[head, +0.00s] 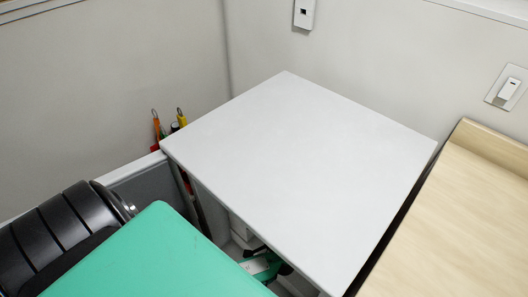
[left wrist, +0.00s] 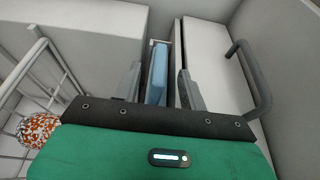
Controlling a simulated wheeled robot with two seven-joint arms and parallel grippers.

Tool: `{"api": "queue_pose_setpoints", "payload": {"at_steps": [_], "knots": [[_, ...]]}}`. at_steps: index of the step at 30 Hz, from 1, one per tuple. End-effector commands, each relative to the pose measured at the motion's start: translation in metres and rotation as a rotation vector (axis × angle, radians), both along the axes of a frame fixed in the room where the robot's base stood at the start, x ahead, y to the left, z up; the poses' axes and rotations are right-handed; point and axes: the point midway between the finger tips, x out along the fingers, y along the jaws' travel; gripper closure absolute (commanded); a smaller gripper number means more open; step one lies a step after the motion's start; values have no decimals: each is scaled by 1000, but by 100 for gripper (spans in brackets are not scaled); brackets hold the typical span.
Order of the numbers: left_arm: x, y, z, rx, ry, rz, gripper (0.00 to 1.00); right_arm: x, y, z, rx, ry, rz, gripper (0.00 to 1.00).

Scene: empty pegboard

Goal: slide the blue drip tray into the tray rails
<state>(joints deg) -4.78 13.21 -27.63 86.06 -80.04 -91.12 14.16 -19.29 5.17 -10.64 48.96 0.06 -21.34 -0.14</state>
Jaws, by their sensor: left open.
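In the left wrist view, a narrow light-blue piece (left wrist: 157,76), which looks like the blue drip tray seen nearly edge-on, stands between the two fingers of my left gripper (left wrist: 160,72). The fingers are open, with a gap on each side of it. I cannot tell whether it touches either finger. A thin pale frame surrounds its far end; I cannot tell whether this is the tray rails. Neither the blue piece nor the gripper fingers can be made out in the head view. My right gripper is in neither view.
A bare white top (head: 300,165) fills the middle of the head view, beside a wooden counter (head: 460,225). Slim tools (head: 157,128) stand behind its left corner. In the left wrist view, a wire rack (left wrist: 45,75) and a speckled orange-white ball (left wrist: 37,129) are left, a grey handle (left wrist: 258,85) right.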

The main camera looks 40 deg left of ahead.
Motion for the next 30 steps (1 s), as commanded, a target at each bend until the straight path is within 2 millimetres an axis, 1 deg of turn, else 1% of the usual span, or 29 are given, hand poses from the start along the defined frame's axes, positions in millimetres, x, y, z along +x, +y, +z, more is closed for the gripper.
{"api": "queue_pose_setpoints", "payload": {"at_steps": [1, 3, 9, 15, 23, 24, 29, 30], "knots": [[5, 10, 3, 3, -1, 1, 58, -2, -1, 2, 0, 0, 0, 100], [10, 22, 2, 3, 0, 2, 58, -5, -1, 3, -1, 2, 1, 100], [22, 47, 1, 1, 0, 1, 58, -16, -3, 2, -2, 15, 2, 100], [27, 57, 0, -1, 0, 0, 58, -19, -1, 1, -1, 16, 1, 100], [27, 58, 0, -1, 0, 0, 58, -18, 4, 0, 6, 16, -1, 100], [27, 58, 0, -1, 0, 0, 60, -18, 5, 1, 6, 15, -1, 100], [27, 58, 0, -1, 0, 0, 92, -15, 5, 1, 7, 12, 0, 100], [27, 57, 0, -1, 0, 0, 99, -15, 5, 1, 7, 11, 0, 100]]}}
